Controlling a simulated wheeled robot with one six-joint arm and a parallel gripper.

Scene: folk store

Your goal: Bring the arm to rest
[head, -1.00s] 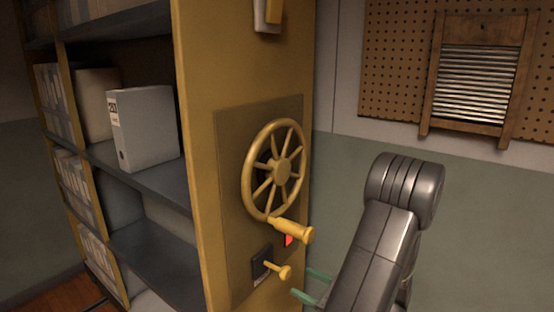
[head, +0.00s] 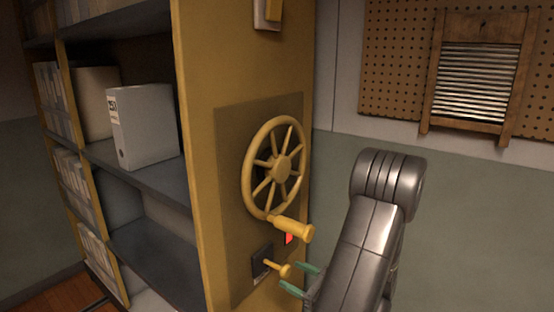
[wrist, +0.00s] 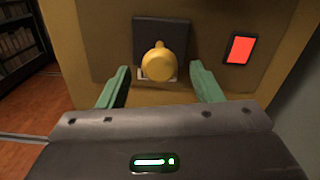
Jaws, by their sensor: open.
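My gripper (head: 298,279) has two green fingers and is at the lower right of the shelf's yellow end panel in the head view. In the wrist view my gripper (wrist: 158,86) is open, with its fingers apart to the left and right of a yellow knob (wrist: 158,64). The knob (head: 284,270) sticks out from a dark plate (head: 262,262) on the panel. I cannot tell whether a finger touches it. My grey arm rises from the bottom edge of the head view.
A yellow handwheel (head: 275,168) with a crank handle (head: 293,229) is above the knob. A red light (wrist: 240,50) sits right of it. Shelves (head: 150,182) with a binder (head: 143,125) are at left. A washboard (head: 478,75) hangs on pegboard at right.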

